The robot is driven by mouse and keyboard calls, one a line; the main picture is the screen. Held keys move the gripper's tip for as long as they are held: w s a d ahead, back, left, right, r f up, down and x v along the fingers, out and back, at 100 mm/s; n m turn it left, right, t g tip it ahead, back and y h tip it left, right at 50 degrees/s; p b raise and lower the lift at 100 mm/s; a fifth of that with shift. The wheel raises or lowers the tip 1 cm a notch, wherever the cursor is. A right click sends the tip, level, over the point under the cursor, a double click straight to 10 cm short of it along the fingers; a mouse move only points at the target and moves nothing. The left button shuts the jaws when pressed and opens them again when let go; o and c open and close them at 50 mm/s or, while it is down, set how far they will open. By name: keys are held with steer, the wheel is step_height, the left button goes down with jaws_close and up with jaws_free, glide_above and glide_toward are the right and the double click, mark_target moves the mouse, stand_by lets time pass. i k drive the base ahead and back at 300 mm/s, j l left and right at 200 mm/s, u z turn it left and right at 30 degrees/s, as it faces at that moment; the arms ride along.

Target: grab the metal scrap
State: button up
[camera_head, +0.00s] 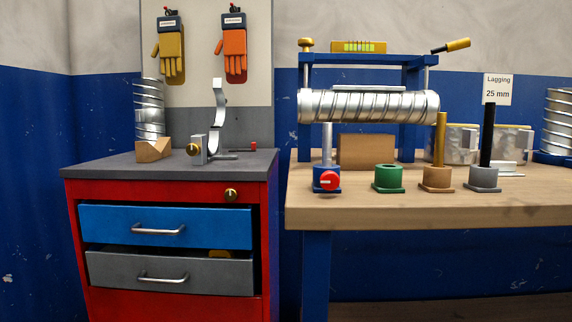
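A curled strip of shiny metal (218,110), which may be the metal scrap, stands on the grey top of the red drawer cabinet (110,172). Its lower end is at a small clamp-like metal fitting (197,152) with a brass knob; I cannot tell whether it is held there. My gripper is not in view.
A spiral duct (368,106) lies across a blue frame (305,130) on the wooden bench (420,209). Upright posts on bases, including a black one (487,135), line the bench front. A short duct (149,108) stands left of the strip. The lower grey drawer (170,273) is slightly open.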

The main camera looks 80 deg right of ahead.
mark_target(506, 168)
steer(key=z, duration=3.65)
